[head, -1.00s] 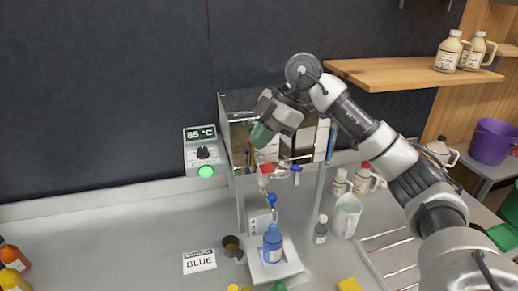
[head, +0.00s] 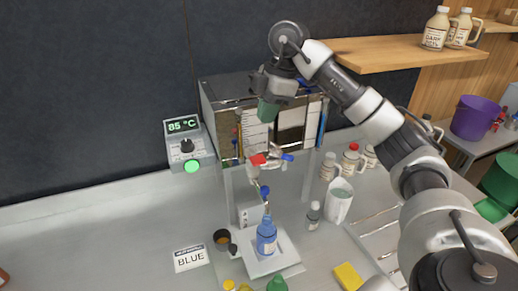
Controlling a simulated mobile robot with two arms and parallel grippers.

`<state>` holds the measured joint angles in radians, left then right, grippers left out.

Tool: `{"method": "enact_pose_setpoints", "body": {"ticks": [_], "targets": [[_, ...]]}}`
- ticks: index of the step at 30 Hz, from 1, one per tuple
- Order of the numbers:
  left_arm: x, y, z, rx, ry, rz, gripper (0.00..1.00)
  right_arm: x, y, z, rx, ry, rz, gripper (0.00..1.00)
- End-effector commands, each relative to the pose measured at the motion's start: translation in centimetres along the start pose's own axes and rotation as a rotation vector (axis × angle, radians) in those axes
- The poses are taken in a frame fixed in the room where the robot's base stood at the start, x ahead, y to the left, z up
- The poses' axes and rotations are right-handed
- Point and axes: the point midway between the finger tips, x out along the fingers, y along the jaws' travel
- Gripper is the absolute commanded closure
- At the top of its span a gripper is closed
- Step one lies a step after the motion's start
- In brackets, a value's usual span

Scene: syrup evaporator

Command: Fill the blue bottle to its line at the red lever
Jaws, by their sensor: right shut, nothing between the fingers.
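The blue bottle (head: 266,240) stands upright on a pale platform (head: 285,262) under the spout of the evaporator (head: 224,92). It has a pale label; its fill line and liquid level are too small to tell. The red lever (head: 258,160) is on the valve at the evaporator's front, with a blue lever (head: 287,157) just right of it. A small blue piece (head: 265,191) hangs between valve and bottle. My right gripper (head: 268,110), with green fingers, is shut and empty. It points down above the red lever, apart from it. My left gripper is out of view.
A control box (head: 187,145) reads 85 °C with a green light. A card (head: 190,258) reads BLUE. A dark cup (head: 222,238) stands left of the platform. A small bottle (head: 313,215), white pitcher (head: 338,202) and jugs stand right. The counter's left is mostly clear.

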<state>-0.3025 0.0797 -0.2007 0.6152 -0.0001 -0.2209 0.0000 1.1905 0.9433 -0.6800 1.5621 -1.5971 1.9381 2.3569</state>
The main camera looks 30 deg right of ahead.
Motion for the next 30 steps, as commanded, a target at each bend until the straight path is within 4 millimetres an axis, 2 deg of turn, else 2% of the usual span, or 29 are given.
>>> {"method": "enact_pose_setpoints", "body": {"ticks": [1,5,9,15,20,30], "targets": [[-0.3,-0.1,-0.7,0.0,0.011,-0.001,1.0,1.1,-0.1,0.0,0.0,-0.003,-0.006,1.0],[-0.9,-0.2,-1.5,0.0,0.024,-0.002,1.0,4.0,-0.1,0.0,0.0,-0.002,-0.005,1.0],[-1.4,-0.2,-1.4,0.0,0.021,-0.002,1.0,6.7,-0.1,0.0,-0.001,-0.001,-0.004,1.0],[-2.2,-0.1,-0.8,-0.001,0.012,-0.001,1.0,9.3,-0.1,0.8,0.0,0.0,-0.002,1.0],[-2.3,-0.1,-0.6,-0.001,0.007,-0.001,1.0,10.2,0.0,1.1,-0.001,0.0,0.0,1.0],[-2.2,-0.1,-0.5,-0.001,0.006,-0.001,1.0,10.3,0.0,1.2,-0.001,0.0,0.002,1.0]]}}
